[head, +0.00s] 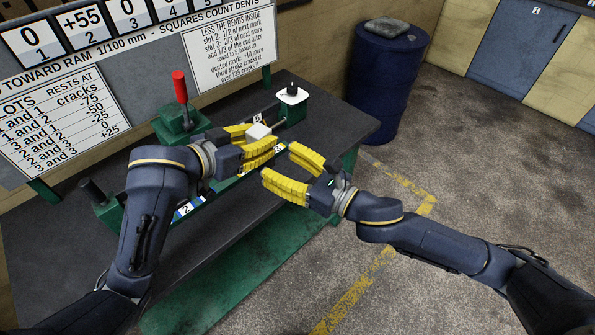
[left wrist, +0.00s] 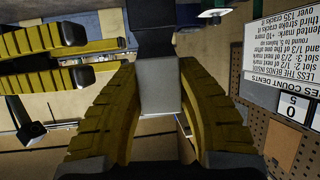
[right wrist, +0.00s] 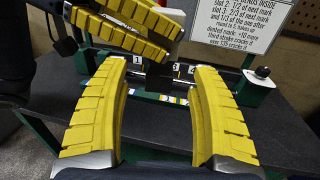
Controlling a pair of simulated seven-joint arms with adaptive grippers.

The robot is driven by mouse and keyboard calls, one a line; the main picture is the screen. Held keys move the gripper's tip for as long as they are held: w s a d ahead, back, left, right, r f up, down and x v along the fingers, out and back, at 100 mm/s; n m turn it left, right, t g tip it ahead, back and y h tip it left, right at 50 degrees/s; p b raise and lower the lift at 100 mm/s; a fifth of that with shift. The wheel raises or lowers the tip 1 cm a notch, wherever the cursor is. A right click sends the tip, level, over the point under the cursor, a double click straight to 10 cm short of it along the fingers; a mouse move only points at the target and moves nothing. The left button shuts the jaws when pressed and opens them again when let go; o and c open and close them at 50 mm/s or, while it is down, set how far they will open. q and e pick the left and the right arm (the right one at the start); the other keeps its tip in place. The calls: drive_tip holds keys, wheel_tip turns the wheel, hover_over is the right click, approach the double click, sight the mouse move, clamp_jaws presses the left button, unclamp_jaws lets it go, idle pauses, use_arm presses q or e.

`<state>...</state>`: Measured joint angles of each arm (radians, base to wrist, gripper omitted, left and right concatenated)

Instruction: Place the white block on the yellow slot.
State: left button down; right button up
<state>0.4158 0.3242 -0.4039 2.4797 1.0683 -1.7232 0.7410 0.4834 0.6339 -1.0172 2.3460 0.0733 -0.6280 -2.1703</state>
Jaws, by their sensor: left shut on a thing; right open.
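The white block (head: 259,131) is between the yellow fingers of my left gripper (head: 262,140), above the bench press. In the left wrist view the white block (left wrist: 160,92) is gripped between both fingers. My right gripper (head: 279,163) is open and empty, just right of and lower than the left one. In the right wrist view its fingers (right wrist: 157,75) are spread wide, with a numbered strip (right wrist: 165,98) carrying blue and yellow marks beyond them. I cannot tell which mark is the yellow slot; my arms hide part of the strip in the head view.
A green press with a red-handled lever (head: 180,88) stands on the dark bench (head: 345,122). A white-topped gauge post (head: 291,96) is at the bench's far end. Sign boards (head: 233,42) stand behind. A blue barrel (head: 386,80) is beyond the bench; floor at right is clear.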

drive_tip(key=shift+x, duration=3)
drive_tip(key=shift+c, duration=0.5)
clamp_jaws()
use_arm(q)
drive_tip(key=c, duration=0.9)
unclamp_jaws()
use_arm(e)
drive_tip(key=shift+r, duration=0.1)
